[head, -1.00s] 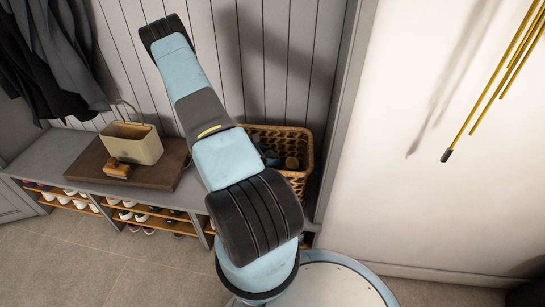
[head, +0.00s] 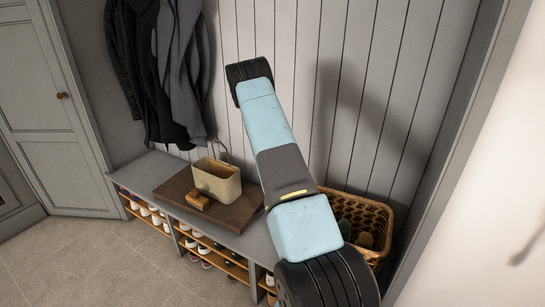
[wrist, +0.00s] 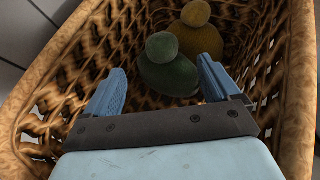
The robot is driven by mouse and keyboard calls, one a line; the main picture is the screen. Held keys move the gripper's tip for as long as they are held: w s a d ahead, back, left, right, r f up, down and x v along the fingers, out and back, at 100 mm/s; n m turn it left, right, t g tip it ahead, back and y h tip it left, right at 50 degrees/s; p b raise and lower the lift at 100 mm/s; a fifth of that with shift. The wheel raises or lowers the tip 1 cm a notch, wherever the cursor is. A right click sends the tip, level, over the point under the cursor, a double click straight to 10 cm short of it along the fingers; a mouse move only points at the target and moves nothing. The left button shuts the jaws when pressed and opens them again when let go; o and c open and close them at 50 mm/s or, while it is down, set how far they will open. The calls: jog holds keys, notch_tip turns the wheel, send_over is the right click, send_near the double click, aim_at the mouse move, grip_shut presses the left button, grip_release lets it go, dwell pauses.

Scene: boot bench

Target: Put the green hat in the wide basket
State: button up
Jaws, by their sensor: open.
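The wide wicker basket (head: 382,207) stands at the right end of the bench and also fills the wrist view (wrist: 303,70). Inside it, the green hat (wrist: 170,77), with a round green pompom, lies beside a mustard hat (wrist: 203,40). In the head view, the green hat (head: 344,228) is partly covered by my arm. My gripper (wrist: 162,67) is open and empty over the basket, with its fingers on either side of the green hat in the picture. Contact cannot be told. My gripper is not visible in the head view.
A cream handled container (head: 217,181) and a small wooden brush-like object (head: 198,200) stand on a dark brown board (head: 176,192) on the bench. Dark coats (head: 175,75) hang at the left. Shoes fill shelves below. The basket's walls closely surround my gripper.

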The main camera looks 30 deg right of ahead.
jog(key=w+a+r+m+t+y, duration=0.15)
jog(key=a+r+m, duration=0.25)
jog(key=a+r, duration=0.75)
jog(key=w+a+r+m+t+y, duration=0.1)
jog(key=a+r+m+t+y, duration=0.2)
jog(key=r, duration=1.5)
jog(key=s+a+r+m+t+y, duration=0.2)
jog(key=s+a+r+t+y, duration=0.1)
jog(key=s+a+r, duration=0.4)
jog(key=s+a+r+m+t+y, duration=0.3)
jog(key=s+a+r, duration=0.5)
jog(key=a+r, duration=0.4)
jog(key=shift+a+t, duration=0.65)
jog(key=shift+a, duration=0.2)
